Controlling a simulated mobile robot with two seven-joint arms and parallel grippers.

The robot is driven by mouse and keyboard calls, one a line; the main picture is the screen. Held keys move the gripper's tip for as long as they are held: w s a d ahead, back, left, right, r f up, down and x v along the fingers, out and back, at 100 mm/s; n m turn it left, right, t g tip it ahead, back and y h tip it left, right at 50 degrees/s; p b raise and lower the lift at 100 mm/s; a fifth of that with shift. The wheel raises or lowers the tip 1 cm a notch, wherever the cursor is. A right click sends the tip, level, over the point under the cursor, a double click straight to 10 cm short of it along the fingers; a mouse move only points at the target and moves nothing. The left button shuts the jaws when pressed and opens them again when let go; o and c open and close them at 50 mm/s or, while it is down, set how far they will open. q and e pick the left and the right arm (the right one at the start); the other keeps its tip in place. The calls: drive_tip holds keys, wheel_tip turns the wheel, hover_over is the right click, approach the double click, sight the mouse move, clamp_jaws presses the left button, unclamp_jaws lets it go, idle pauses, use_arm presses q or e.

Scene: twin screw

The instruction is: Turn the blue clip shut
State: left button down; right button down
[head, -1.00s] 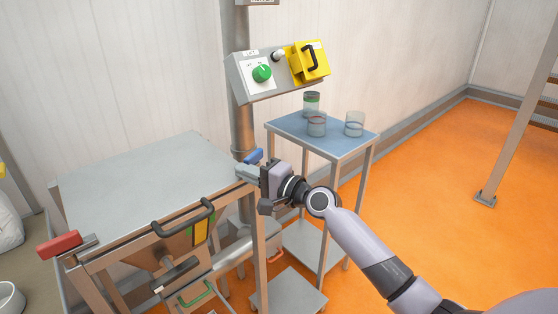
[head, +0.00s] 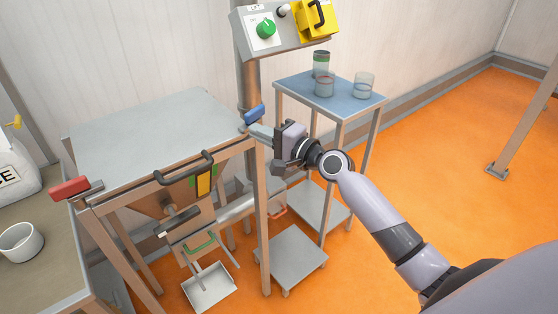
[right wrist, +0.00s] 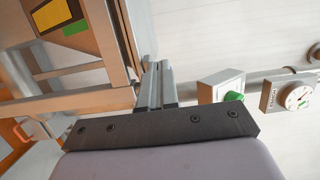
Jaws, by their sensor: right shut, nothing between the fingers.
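The blue clip (head: 254,114) sits at the far right corner of the steel table in the head view, with its blue handle tilted up. The clip is not to be made out in the right wrist view. My right gripper (head: 260,131) is at that corner, just below and right of the blue handle, its fingers shut and empty. I cannot tell if the fingertips touch the clip. In the right wrist view the shut fingers (right wrist: 155,88) point toward the table frame. My left gripper is not in view.
The steel table top (head: 150,125) is bare. A red clip (head: 76,188) sits at its near left corner, and a black handle (head: 184,165) is on its front. A blue-topped side table (head: 300,90) holds several jars. A control box (head: 280,30) hangs above.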

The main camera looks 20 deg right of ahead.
drive_tip(key=s+a+p, duration=0.1)
drive_tip(key=s+a, duration=0.1)
drive_tip(key=s, duration=0.7)
drive_tip(key=shift+s+a, duration=0.2)
drive_tip(key=shift+s, duration=0.1)
